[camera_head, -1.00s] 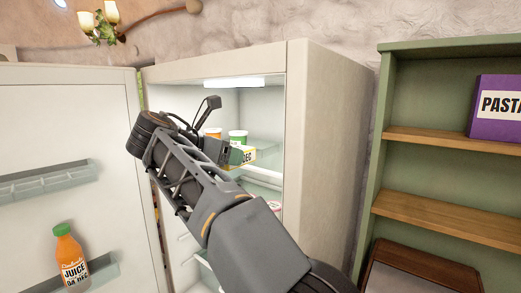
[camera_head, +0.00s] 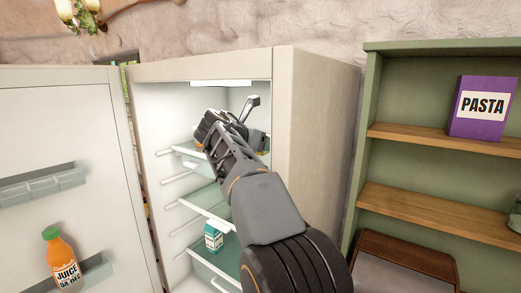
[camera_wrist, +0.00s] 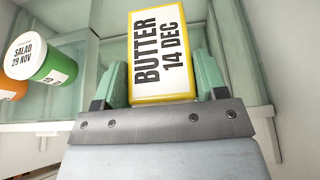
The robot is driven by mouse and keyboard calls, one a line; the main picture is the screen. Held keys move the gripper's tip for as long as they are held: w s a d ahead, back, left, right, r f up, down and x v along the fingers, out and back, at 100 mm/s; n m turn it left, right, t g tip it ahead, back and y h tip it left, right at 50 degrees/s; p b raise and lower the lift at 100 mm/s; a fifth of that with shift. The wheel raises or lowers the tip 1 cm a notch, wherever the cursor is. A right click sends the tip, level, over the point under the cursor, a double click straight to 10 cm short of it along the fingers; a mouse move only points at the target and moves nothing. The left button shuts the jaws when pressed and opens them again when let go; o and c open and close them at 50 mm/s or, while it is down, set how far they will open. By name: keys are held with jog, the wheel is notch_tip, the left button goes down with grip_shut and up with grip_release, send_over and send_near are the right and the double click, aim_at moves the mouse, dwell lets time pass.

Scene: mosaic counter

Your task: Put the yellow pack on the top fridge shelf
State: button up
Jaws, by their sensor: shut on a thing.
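The yellow pack (camera_wrist: 165,50) is a white and yellow box labelled BUTTER 14 DEC. My gripper (camera_wrist: 163,84) is shut on it, with a green finger pad on each side. In the head view my arm reaches into the open fridge (camera_head: 315,125) at the height of the top shelf (camera_head: 185,151), and hides the pack. In the wrist view, glassy shelf surfaces show around and behind the pack. I cannot tell whether the pack touches the shelf.
A green-sided SALAD tub (camera_wrist: 42,62) and an orange tub (camera_wrist: 12,84) are left of the pack. A teal carton (camera_head: 213,238) stands on a lower shelf. The open fridge door (camera_head: 75,130) with a juice bottle (camera_head: 64,262) is left; a green shelving unit (camera_head: 372,130) is right.

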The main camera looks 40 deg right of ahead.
jog(key=shift+w+d+r, duration=0.15)
jog(key=shift+d, duration=0.35)
jog(key=shift+w+d+f, duration=0.1)
jog(key=shift+d+f, duration=0.15)
jog(key=shift+f, duration=0.3)
jog(key=shift+d+f, duration=0.2)
jog(key=shift+f, duration=0.3)
jog(key=shift+a+f+p, duration=0.1)
jog(key=shift+f+p, duration=0.25)
jog(key=shift+f, duration=0.45)
jog(key=shift+f, duration=0.1)
jog(key=o, duration=1.1)
jog(key=shift+f, duration=0.1)
jog(key=shift+c, duration=0.2)
jog(key=shift+r, duration=0.3)
jog(key=b+v, duration=0.2)
jog(key=v, duration=1)
jog(key=shift+f, duration=0.15)
